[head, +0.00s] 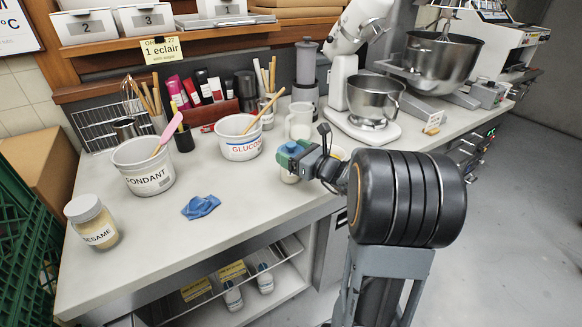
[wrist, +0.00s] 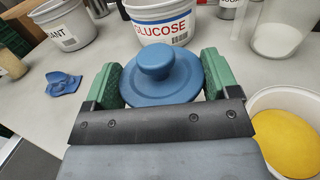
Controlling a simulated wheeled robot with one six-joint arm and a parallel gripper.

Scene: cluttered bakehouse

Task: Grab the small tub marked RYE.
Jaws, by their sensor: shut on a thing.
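My gripper (head: 298,160) is over the worktop near its front edge. In the wrist view, the green fingers of my gripper (wrist: 160,84) are shut on either side of a small tub with a round blue knobbed lid (wrist: 158,66). In the head view, the blue lid (head: 290,149) and a bit of pale body below it show between the fingers. No RYE marking is visible on this tub; its front is hidden by the fingers. I cannot tell whether its base touches the worktop.
A white GLUCOSE tub (head: 238,138) stands behind left, with a FONDANT tub (head: 143,170) farther left. A SESAME jar (head: 91,222) and blue cloth (head: 201,206) are at left. A white bowl with yellow contents (wrist: 285,143) is close right; a jug (head: 299,121) stands behind.

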